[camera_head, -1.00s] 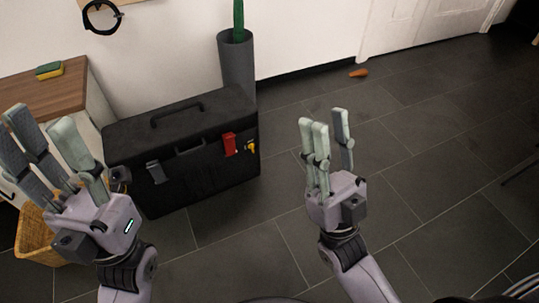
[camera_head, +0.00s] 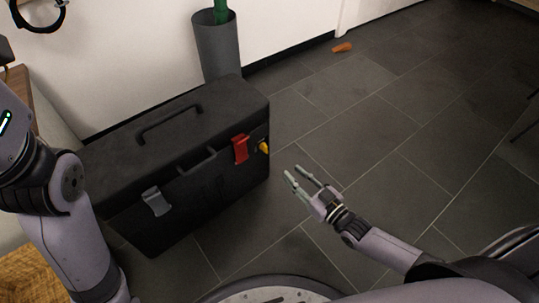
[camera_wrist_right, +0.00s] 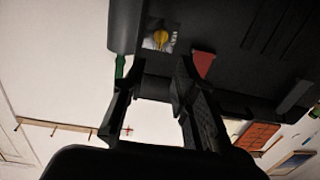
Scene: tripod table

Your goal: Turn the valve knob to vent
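In the right wrist view the yellow knob (camera_wrist_right: 160,37) sits on a pale plate, beyond the fingertips. My right gripper (camera_head: 292,173) is to the right of the case and a little below the knob, apart from it. In the wrist view its fingers (camera_wrist_right: 158,75) are spread with nothing between them. The knob's setting is too small to read. My left arm is at the left edge; its gripper is out of frame.
A red latch (camera_head: 240,149) is just left of the knob, and a grey latch (camera_head: 156,201) is farther left. A grey bin (camera_head: 218,48) stands behind the case. An orange object (camera_head: 342,47) lies on the floor.

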